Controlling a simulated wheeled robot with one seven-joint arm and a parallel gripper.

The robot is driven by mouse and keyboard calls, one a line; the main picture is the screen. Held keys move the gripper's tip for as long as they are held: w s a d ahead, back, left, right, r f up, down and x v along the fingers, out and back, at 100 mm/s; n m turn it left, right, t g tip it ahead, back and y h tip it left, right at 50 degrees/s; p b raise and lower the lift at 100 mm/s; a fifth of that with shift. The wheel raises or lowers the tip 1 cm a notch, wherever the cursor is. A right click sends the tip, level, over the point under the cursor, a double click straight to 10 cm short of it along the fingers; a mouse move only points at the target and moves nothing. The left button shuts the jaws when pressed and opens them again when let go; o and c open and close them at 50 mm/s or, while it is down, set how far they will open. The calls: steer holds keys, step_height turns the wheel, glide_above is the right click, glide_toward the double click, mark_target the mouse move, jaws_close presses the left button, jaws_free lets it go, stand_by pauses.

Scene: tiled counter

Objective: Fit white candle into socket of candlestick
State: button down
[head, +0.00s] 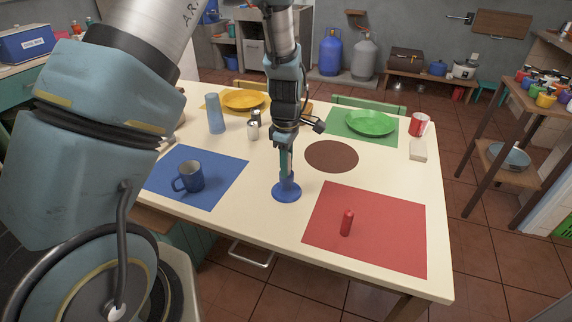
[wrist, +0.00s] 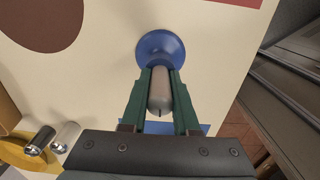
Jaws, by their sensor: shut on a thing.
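The candlestick (head: 286,193) is blue with a round, wide base and stands on the cream table. It also shows in the wrist view (wrist: 151,46), just beyond my fingertips. My gripper (head: 285,172) points down directly over it. In the wrist view my gripper (wrist: 161,88) is shut on the white candle (wrist: 160,92), a pale cylinder lying between the two green fingers. The candle's far end points at the candlestick's middle. The socket is hidden, so I cannot tell whether the candle is in it or just above it.
A red candle (head: 347,223) stands on the red mat (head: 400,240) to the right. A blue mug (head: 190,176) is on the blue mat (head: 222,182) to the left. A blue cylinder (head: 215,113) and small shakers (head: 253,130) stand behind. The brown round mat (head: 331,156) is bare.

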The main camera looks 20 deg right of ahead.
steer(key=shift+s+a+f, duration=0.15)
steer(key=shift+s+f, duration=0.05)
steer(key=shift+f, duration=0.45)
steer(key=c, duration=0.6)
jaws_free()
steer(key=shift+f, duration=0.1)
steer(key=r, duration=0.4)
steer(key=r+b, duration=0.1)
steer(key=r, duration=0.7)
steer(key=shift+w+d+r+b, duration=0.15)
steer(key=shift+w+d+b, duration=0.15)
steer(key=shift+w+b, duration=0.05)
steer(key=s+a+m, duration=0.1)
steer(key=a+m, duration=0.2)
steer(key=a, duration=0.7)
steer(key=s+a+r+m+t, duration=0.1)
steer(key=a+m, duration=0.3)
steer(key=a, duration=0.6)
steer(key=s+a+r+m, duration=0.1)
steer(key=s+a+m, duration=0.1)
steer(key=a, duration=0.8)
steer(key=shift+s+a+r+m, duration=0.1)
steer(key=shift+a+r+m, duration=0.1)
steer(key=shift+m, duration=0.5)
